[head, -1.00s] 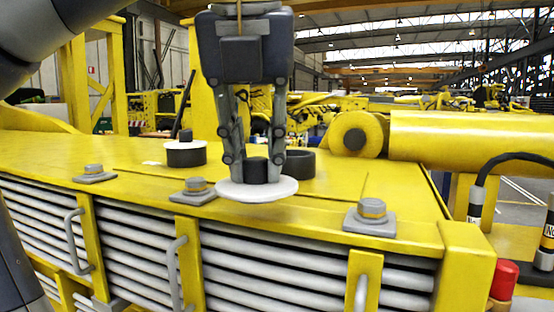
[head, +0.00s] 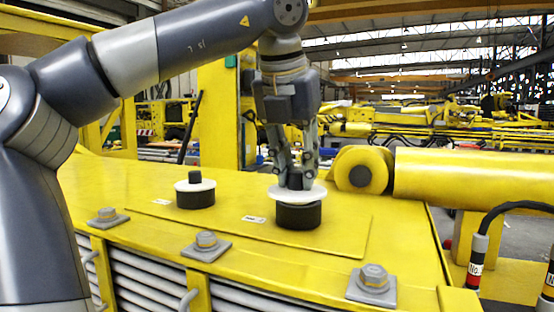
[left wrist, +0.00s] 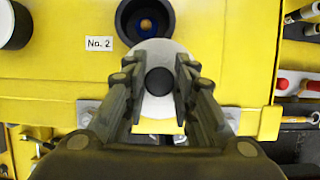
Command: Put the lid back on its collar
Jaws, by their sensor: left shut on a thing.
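My left gripper (head: 297,182) is shut on the black knob (left wrist: 159,81) of a white round lid (head: 270,192). The lid is held about level. In the head view it overlaps the top of a black round collar (head: 299,215) on the yellow deck. In the left wrist view the collar (left wrist: 122,22) lies beyond the lid (left wrist: 160,112), its open mouth still showing, so the lid is not centred on it in that view. The gap between lid and collar is hard to judge. The left gripper also shows there (left wrist: 158,90). My right gripper is not in view.
A second black collar (head: 196,199) with a white lid and black knob stands to the left. A "No. 2" label (left wrist: 98,44) lies beside the open collar. Bolted pads (head: 206,246) line the deck's front edge. A yellow cylinder (head: 470,176) lies at the right.

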